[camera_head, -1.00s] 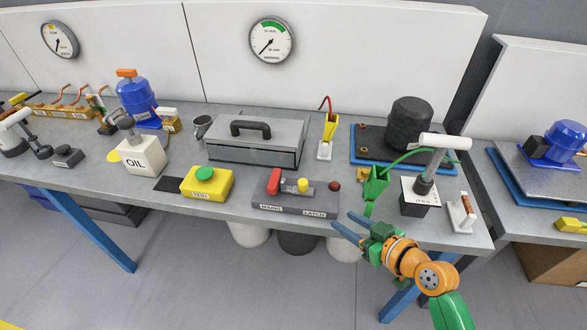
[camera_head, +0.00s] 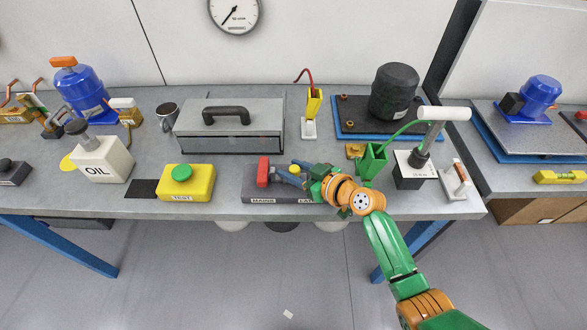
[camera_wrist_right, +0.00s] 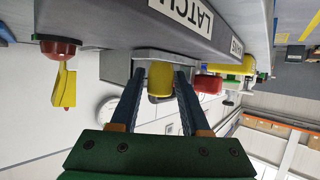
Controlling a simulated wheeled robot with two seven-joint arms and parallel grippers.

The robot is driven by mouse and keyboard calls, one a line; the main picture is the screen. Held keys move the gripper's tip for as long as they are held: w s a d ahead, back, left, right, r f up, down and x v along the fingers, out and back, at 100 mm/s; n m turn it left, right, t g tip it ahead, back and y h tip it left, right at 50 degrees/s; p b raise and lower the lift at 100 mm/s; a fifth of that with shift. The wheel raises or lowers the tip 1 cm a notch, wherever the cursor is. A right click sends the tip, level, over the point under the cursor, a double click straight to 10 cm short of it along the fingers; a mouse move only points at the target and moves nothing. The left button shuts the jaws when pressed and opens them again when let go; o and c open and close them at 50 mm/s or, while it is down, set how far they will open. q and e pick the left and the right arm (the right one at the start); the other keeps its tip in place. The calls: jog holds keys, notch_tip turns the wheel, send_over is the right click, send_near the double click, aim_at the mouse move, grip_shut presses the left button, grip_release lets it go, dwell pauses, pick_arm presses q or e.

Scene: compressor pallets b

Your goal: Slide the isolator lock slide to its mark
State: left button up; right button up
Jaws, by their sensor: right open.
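The isolator box (camera_head: 262,194) is a dark grey block on the bench with MAINS and LATCH labels. It carries a red lever (camera_head: 263,172) at its left end. The yellow knob of the lock slide (camera_head: 295,169) shows between my right gripper's fingers, and it also shows in the right wrist view (camera_wrist_right: 160,80). My right gripper (camera_head: 289,174) is open, with one blue finger on each side of the knob; I cannot tell whether they touch it. The gripper hides much of the box's right half and any mark there. My left gripper is not in view.
A yellow TEST box (camera_head: 200,184) with a green button stands left of the isolator box. A grey lidded case (camera_head: 230,128) is behind. The green holder (camera_head: 372,162) and white-handled tool (camera_head: 425,150) stand close on the right.

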jog(key=shift+s+d, duration=0.1)
jog(key=shift+d, duration=0.05)
jog(key=shift+c, duration=0.3)
jog(key=shift+s+r, duration=0.1)
jog(key=c, duration=0.3)
grip_shut()
dwell(0.4)
